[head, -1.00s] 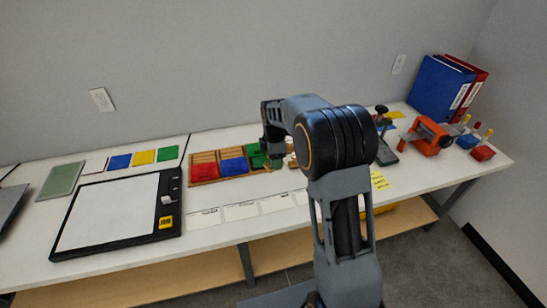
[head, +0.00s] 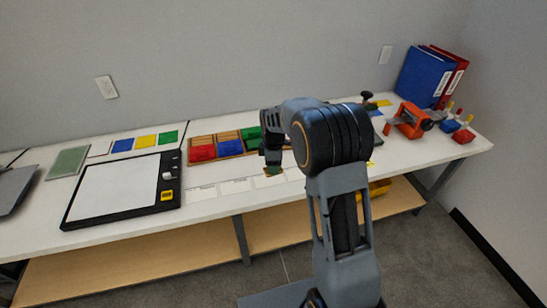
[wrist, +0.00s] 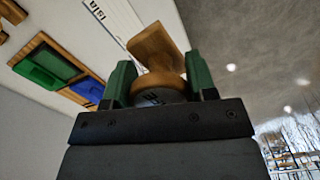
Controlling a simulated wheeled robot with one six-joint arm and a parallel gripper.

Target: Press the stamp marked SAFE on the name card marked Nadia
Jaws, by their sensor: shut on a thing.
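My gripper (wrist: 158,85) is shut on a stamp with a wooden handle (wrist: 155,48) in the wrist view. The stamp's round wooden body is between the green fingers, and letters on its dark disc are too unclear to read. In the head view my gripper (head: 272,163) is over the row of white name cards at the table's front, with the brown stamp (head: 273,172) under it. Name cards show at left (head: 201,192) and middle (head: 236,186); their writing is too small to read. A card reading Isla (wrist: 98,10) shows in the wrist view. I cannot tell which card is Nadia's.
A wooden tray (head: 228,156) holds red, blue and green pads behind the cards. A black-framed board (head: 75,218) lies to the left. An orange clamp-like tool (head: 408,117) and binders (head: 424,78) stand at the right. The wall is close behind.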

